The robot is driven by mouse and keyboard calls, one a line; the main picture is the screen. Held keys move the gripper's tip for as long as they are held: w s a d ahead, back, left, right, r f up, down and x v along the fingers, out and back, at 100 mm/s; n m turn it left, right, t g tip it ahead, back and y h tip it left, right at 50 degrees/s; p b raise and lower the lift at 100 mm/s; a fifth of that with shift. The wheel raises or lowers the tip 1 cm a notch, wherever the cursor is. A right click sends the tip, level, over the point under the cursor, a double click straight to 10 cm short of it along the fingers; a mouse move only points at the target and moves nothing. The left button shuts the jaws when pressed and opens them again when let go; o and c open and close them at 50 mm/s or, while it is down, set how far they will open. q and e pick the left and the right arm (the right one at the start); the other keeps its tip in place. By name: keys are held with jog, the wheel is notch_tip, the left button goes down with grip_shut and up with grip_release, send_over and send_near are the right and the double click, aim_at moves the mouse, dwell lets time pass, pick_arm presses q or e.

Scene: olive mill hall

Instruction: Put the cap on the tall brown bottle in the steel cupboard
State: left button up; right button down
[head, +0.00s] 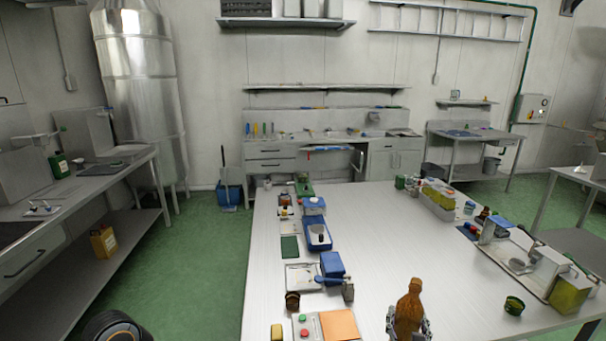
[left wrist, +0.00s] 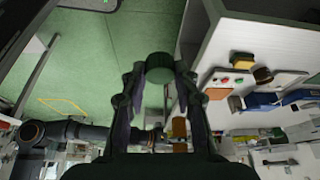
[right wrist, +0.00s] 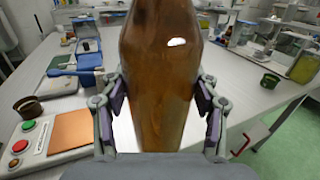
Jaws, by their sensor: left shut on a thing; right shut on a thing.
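The tall brown bottle (head: 408,312) is upright at the near edge of the long table in the head view. My right gripper (head: 408,326) is shut around its body; the brown body also fills the middle of the right wrist view (right wrist: 160,70), its top cut off there. My left gripper (left wrist: 159,80) is shut on a round dark green cap (left wrist: 159,66) at its fingertips, over the green floor beside the table, apart from the bottle. The left gripper's fingers are not seen in the head view. I cannot tell which furniture is the steel cupboard.
The long pale table (head: 380,240) has a clear middle. A control box with red and green buttons (head: 303,326) and an orange pad (head: 340,325) lie left of the bottle. A small green pot (head: 514,305) and a tray with cartons (head: 520,262) are to its right.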

jog(key=s+a+n+y, duration=0.3)
jog(key=s+a+y, duration=0.2)
jog(key=a, duration=0.3)
jog(key=shift+s+f+t, duration=0.25)
jog(key=shift+s+t, duration=0.05)
jog(key=shift+s, duration=0.1)
jog(key=s+a+r+n+g+y, duration=0.4)
jog(key=s+a+r+n+y, duration=0.3)
jog(key=r+y, duration=0.4)
jog(key=shift+s+r+n+y, duration=0.35)
jog(key=shift+s+n, duration=0.25)
jog(key=shift+s, duration=0.55)
jog(key=shift+d, duration=0.1)
